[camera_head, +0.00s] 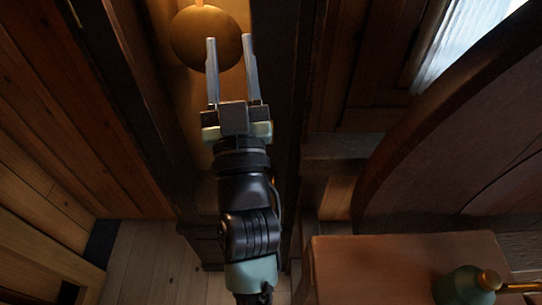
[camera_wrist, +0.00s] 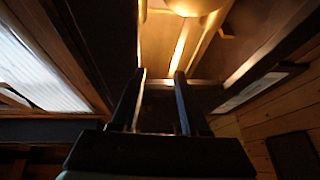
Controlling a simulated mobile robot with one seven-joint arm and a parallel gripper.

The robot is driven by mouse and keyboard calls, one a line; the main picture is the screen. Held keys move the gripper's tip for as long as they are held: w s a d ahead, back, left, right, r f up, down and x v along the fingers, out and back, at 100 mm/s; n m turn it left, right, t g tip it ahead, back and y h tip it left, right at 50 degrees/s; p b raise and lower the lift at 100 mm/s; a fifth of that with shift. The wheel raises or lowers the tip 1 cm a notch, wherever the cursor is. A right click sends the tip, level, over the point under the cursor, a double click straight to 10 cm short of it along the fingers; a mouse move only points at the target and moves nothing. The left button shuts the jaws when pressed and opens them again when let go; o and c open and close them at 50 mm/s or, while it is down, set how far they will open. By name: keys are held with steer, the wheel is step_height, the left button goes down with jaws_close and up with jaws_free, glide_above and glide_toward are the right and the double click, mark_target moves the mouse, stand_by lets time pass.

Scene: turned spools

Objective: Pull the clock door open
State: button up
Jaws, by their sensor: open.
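The tall clock has a dark wood frame (camera_head: 271,75) around a warmly lit case. A round brass pendulum bob (camera_head: 197,38) hangs in it and is cut off at the top of the wrist view (camera_wrist: 195,5). I cannot tell which frame edge belongs to the clock door, whether glass covers the opening, or how far the door stands open. No handle is clear. My gripper (camera_head: 230,42) is open, with nothing between its fingers, and overlaps the bob and the right side of the opening. In the wrist view, its fingers (camera_wrist: 160,80) point toward the lit case.
A wooden table (camera_head: 400,262) stands at the lower right, with a green bottle-like object (camera_head: 465,286) on it. A large curved dark wood piece (camera_head: 450,150) rises behind it. A plank wall (camera_head: 60,110) is at left. Bare floorboards (camera_head: 150,260) show at lower left.

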step_height(320, 180, down, 22)
steer(key=s+m+g+h+b, duration=0.2)
steer(key=h, duration=0.1)
steer(key=m+g+h+b, duration=0.2)
steer(key=g+h, duration=0.2)
glide_toward(273, 199)
steer(key=x, duration=1)
steer(key=shift+w+r, duration=0.1)
steer(key=shift+w, duration=0.2)
jaws_close()
